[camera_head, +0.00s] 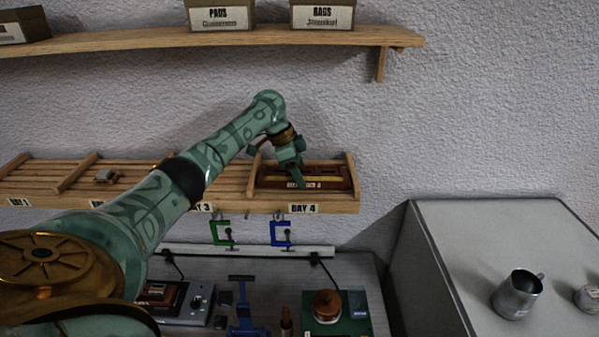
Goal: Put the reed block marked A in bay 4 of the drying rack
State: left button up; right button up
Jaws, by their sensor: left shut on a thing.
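The drying rack (328,205) is a slatted wooden shelf on the wall, split into bays by wooden dividers. Its right-hand bay carries the label for bay 4 (303,209). A dark reddish-brown reed block (335,180) lies in bay 4, between the dividers. Its front has a small pale label whose letter is too small to read. My left gripper (297,180) points down at the block and is shut on it, near its middle. The fingers hide part of the block. My right gripper is out of view.
A small grey object (106,176) lies on the rack further left. An upper shelf (290,37) holds labelled boxes. A metal jug (518,294) stands on the grey cabinet (450,250) at right.

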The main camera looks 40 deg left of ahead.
pick_arm(q)
jog(key=shift+f, duration=0.3)
jog(key=o, duration=1.2)
jog(key=shift+f, duration=0.1)
jog(key=shift+c, duration=0.2)
jog(key=v, duration=0.7)
jog(key=shift+s+a+r, duration=0.1)
jog(key=shift+r, duration=0.2)
